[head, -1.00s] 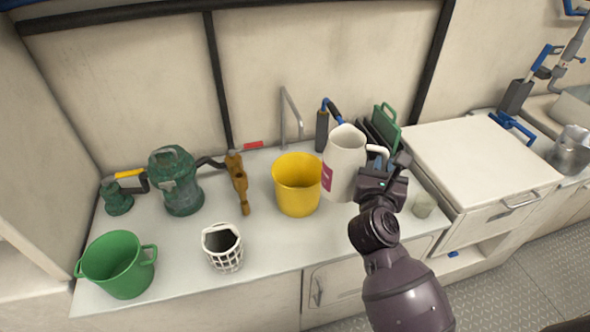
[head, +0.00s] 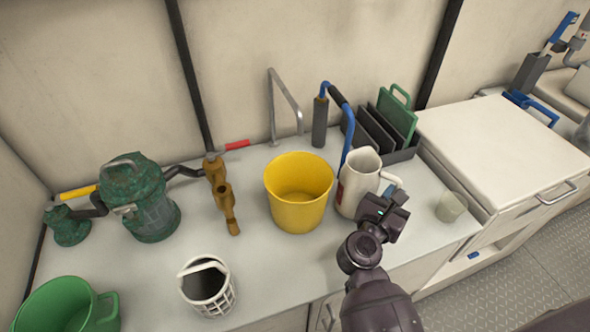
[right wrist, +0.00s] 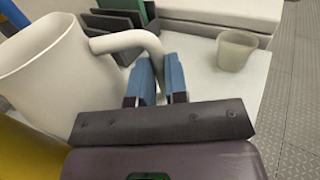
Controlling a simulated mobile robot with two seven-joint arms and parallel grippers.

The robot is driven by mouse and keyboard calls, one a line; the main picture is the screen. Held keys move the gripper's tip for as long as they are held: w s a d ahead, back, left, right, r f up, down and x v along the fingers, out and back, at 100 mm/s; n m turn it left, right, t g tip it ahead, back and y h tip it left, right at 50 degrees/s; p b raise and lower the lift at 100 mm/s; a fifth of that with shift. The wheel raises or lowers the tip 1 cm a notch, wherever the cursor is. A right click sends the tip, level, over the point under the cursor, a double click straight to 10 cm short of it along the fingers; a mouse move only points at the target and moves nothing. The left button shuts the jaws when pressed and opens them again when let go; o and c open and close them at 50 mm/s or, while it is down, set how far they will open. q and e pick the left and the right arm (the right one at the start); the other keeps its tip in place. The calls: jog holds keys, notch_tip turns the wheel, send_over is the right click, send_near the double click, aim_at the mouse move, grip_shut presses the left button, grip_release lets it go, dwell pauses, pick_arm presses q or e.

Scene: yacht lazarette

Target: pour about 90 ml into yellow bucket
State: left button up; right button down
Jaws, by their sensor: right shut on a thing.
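The yellow bucket (head: 297,208) stands upright on the counter, and its inside looks empty from here. A white pitcher (head: 352,190) with a dark red label is just right of the bucket, nearly upright, at or just above the counter; I cannot tell whether it touches. My right gripper (head: 385,198) is shut on the pitcher's handle. In the right wrist view the fingers (right wrist: 160,78) close at the handle (right wrist: 140,42), beside the pitcher body (right wrist: 45,75), with the yellow bucket (right wrist: 22,150) at the lower left. The liquid inside is not visible. My left gripper is out of view.
A translucent cup (head: 451,207) stands right of the pitcher. Behind are a rack with green and dark boards (head: 385,130) and a blue-handled tool (head: 348,125). A white basket (head: 210,288), green bucket (head: 68,308), green pump (head: 140,200) and brass fitting (head: 222,195) stand to the left.

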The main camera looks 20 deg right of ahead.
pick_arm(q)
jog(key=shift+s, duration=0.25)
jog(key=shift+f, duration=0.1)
